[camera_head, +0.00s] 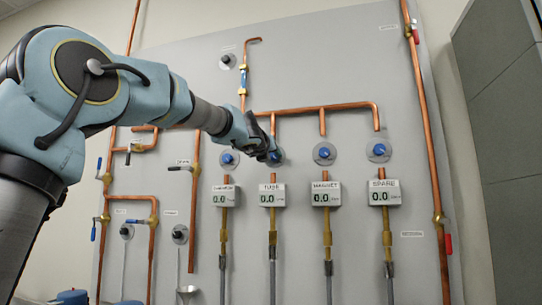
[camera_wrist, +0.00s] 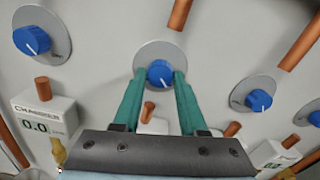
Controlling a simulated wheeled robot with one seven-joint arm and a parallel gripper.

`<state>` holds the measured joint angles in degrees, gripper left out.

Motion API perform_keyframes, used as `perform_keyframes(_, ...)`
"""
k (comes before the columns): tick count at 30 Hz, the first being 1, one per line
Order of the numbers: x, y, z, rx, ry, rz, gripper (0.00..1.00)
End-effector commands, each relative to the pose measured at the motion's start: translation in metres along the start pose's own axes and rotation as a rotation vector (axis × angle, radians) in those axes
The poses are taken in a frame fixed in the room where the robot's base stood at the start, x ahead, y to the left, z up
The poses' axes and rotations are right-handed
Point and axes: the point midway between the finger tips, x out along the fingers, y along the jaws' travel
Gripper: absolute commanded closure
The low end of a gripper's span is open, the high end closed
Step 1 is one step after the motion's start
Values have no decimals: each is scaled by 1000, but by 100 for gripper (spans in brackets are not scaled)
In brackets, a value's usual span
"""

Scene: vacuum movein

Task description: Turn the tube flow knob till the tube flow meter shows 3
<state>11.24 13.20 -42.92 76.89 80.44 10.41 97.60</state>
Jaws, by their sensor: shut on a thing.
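The tube flow knob is a blue knob with a white pointer mark on a round grey plate; it shows in the wrist view (camera_wrist: 160,73) and partly in the head view (camera_head: 276,157). My gripper (camera_wrist: 160,76) is shut on this knob, with one teal finger on each side. In the head view my gripper (camera_head: 270,153) reaches the panel from the upper left and covers part of the knob. The tube flow meter (camera_head: 271,195) below it is a white box reading 0.0. In the wrist view my gripper hides most of that meter.
Chamber knob (camera_head: 228,159) and meter (camera_head: 226,195) are to the left, and two more knobs (camera_head: 324,153) (camera_head: 378,151) with meters (camera_head: 326,194) (camera_head: 384,192) reading 0.0 are to the right. Copper pipes (camera_head: 322,122) run above the knobs. A grey cabinet (camera_head: 500,130) stands at far right.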

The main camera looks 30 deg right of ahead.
Motion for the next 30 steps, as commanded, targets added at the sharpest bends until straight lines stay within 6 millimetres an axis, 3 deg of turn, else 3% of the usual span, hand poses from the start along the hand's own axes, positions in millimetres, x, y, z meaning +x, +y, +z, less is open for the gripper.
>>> perform_keyframes(14, 0, 0, -1, -140, 0, 1, 100)
perform_keyframes(30, 0, -1, 0, -632, -1, 0, 100)
